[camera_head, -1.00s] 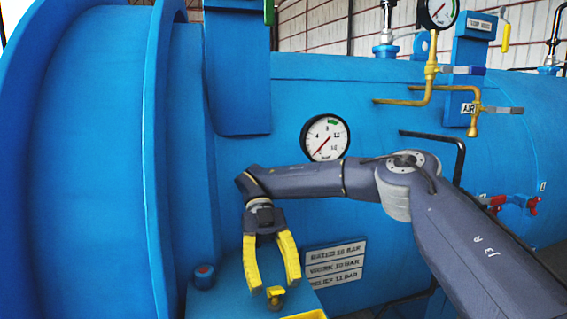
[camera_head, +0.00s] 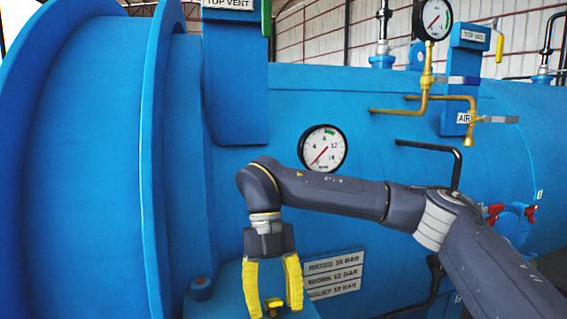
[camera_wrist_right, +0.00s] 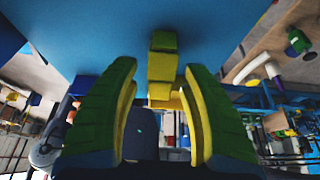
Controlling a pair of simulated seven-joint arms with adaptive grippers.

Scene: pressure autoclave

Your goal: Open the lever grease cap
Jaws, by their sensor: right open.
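A small yellow fitting (camera_head: 273,303), which looks like the lever grease cap, stands on the blue box (camera_head: 230,300) at the bottom of the head view. My right gripper (camera_head: 275,309) points down with its yellow fingers open, one on each side of the fitting. A gap shows between each finger and the fitting. In the right wrist view the stepped yellow fitting (camera_wrist_right: 162,65) lies centred ahead of the open fingers (camera_wrist_right: 158,75). The fitting's base is hidden low in the head view. My left gripper is not in view.
White rating plates (camera_head: 333,274) and a dial gauge (camera_head: 323,148) are on the vessel behind the arm. Brass pipes and valves (camera_head: 468,120) are at upper right.

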